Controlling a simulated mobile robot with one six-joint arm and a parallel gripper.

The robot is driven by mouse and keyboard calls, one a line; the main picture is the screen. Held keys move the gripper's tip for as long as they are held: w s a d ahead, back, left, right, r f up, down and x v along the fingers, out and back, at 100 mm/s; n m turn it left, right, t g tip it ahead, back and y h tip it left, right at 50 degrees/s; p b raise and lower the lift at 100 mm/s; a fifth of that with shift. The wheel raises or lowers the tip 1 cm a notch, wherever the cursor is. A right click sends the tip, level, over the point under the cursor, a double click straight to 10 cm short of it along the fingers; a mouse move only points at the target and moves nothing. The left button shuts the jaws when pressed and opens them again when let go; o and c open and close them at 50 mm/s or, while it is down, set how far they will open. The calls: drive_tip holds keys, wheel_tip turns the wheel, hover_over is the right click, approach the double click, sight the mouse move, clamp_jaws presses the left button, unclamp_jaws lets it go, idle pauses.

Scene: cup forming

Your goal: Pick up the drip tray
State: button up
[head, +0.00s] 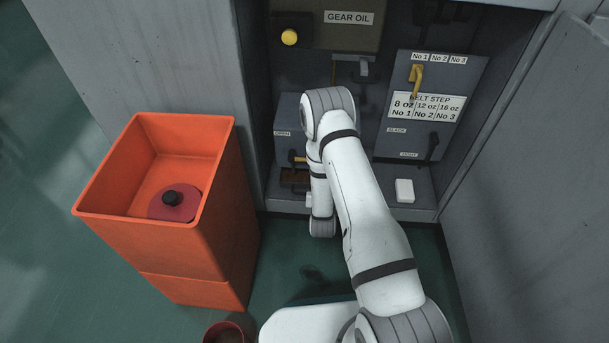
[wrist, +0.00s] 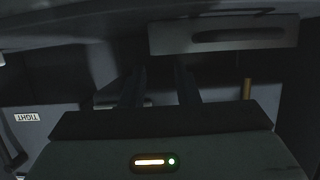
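My gripper (wrist: 158,76) shows in the wrist view with its two dark fingers apart and nothing clearly between them. It points into the dark cabinet. In the head view my arm hides the fingers. I cannot identify the drip tray with certainty. A grey plate with a long dark slot (wrist: 228,36) is beyond the fingers, at the upper right of the wrist view; it may be part of the tray. In the head view, a small dark recess with brownish contents (head: 295,177) lies at the cabinet's lower left, left of my wrist.
An orange bin (head: 190,245) holding a dark red round object (head: 175,203) stands left of the cabinet. A lever panel (head: 430,105) and a small white block (head: 404,190) are right of my arm. A grey door or wall (head: 530,180) bounds the right. A reddish bucket (head: 226,332) stands below.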

drive_tip(key=b+x, duration=0.1)
drive_tip(key=x, duration=0.1)
drive_tip(key=b+x, duration=0.1)
drive_tip(key=x, duration=0.1)
drive_tip(key=shift+w+d+f+b, duration=0.2)
drive_tip(key=shift+d+f+b, duration=0.1)
drive_tip(key=shift+d+b, duration=0.15)
drive_tip(key=shift+w+d+f, duration=0.1)
drive_tip(key=shift+w+d, duration=0.05)
drive_tip(key=shift+w, duration=0.4)
drive_tip(key=shift+c, duration=0.3)
clamp_jaws()
